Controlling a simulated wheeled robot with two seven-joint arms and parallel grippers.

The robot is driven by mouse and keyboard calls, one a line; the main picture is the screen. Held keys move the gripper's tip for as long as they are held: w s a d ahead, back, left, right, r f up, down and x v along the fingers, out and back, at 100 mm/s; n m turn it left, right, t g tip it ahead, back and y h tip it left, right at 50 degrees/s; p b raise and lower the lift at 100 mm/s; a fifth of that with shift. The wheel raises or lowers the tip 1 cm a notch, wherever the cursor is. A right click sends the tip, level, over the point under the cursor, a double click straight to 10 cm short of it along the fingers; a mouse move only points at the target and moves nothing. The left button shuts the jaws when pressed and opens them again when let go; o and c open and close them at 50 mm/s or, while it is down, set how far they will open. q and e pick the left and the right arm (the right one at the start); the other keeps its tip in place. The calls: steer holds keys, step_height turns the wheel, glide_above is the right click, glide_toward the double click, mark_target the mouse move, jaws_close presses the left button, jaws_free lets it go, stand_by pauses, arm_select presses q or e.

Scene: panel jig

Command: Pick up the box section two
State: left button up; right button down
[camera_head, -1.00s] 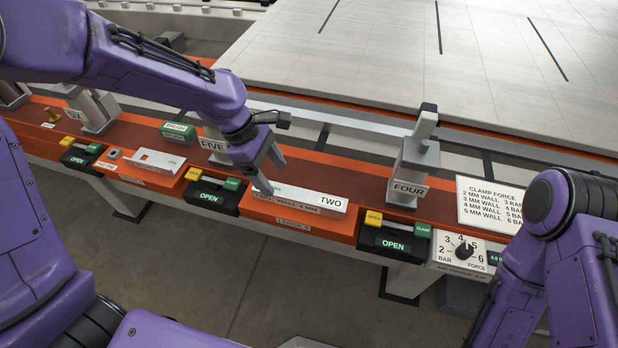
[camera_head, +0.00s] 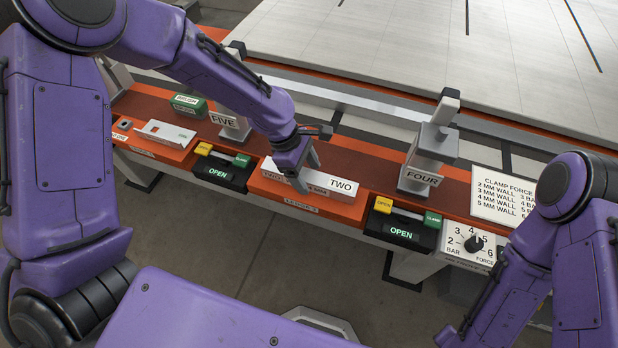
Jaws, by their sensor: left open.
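Box section two (camera_head: 341,187) is a white bar labelled TWO that lies on the orange front ledge, between two clamp control panels. My left gripper (camera_head: 308,178) is open at the bar's left-middle part. One finger shows on the front side of the bar and covers part of its lettering; the other shows toward its back edge. I cannot tell whether the fingers touch the bar. My right arm shows at the lower right, but its gripper is out of the picture.
Clamp post FOUR (camera_head: 430,150) stands right of the bar, and clamp post FIVE (camera_head: 226,120) stands to the left. Control panels reading OPEN (camera_head: 401,231) flank the bar. A white channel piece (camera_head: 165,133) and a green box (camera_head: 188,105) are farther left. A large pale panel (camera_head: 480,60) lies behind.

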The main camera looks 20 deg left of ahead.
arm_select(q)
jaws_close()
steer(key=shift+r, duration=0.15)
